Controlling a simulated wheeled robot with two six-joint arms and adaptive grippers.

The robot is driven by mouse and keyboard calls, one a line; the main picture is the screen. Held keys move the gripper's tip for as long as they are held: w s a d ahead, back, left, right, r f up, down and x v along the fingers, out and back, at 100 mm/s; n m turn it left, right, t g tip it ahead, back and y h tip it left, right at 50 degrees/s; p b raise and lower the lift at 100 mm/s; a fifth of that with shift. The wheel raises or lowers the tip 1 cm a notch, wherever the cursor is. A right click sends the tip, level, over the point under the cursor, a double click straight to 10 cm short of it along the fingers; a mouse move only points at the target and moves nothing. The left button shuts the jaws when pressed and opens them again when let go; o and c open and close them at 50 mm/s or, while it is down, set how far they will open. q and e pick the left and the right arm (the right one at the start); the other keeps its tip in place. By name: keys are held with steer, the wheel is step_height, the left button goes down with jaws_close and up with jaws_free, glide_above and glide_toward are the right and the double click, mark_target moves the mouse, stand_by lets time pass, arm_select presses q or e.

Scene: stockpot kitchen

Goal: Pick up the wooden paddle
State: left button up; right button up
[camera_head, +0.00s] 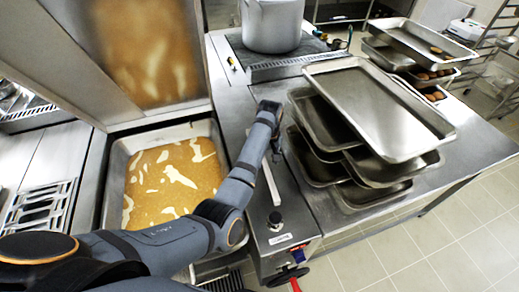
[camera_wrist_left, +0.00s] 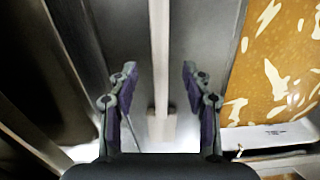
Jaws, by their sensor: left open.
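The wooden paddle is a long pale strip (camera_head: 271,184) on the steel counter beside the pan of yellow-brown food. In the left wrist view its straight shaft (camera_wrist_left: 159,45) runs up the middle and ends in a wider block (camera_wrist_left: 161,128) at the near end. My left gripper (camera_head: 276,152) is over the counter by the paddle's far part, which it and the arm partly hide. In the left wrist view the open fingers (camera_wrist_left: 160,75) stand on either side of the shaft, with a gap on both sides. I cannot tell how high they are. My right gripper is out of view.
A large pan (camera_head: 114,190) of yellow-brown food lies left of the paddle. Stacked steel trays (camera_head: 373,108) stand close on the right. A stockpot (camera_head: 272,24) sits on the stove behind. A knob (camera_head: 274,221) is at the counter's front.

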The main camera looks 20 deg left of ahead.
mark_target(267, 169)
arm_select(q)
steer(key=shift+f, duration=0.15)
step_height(267, 169, down, 5)
steer(key=shift+w+a+r+p, duration=0.15)
steer(key=shift+p, duration=0.7)
steer(key=shift+f, duration=0.2)
steer(key=shift+c, duration=1.3)
jaws_close()
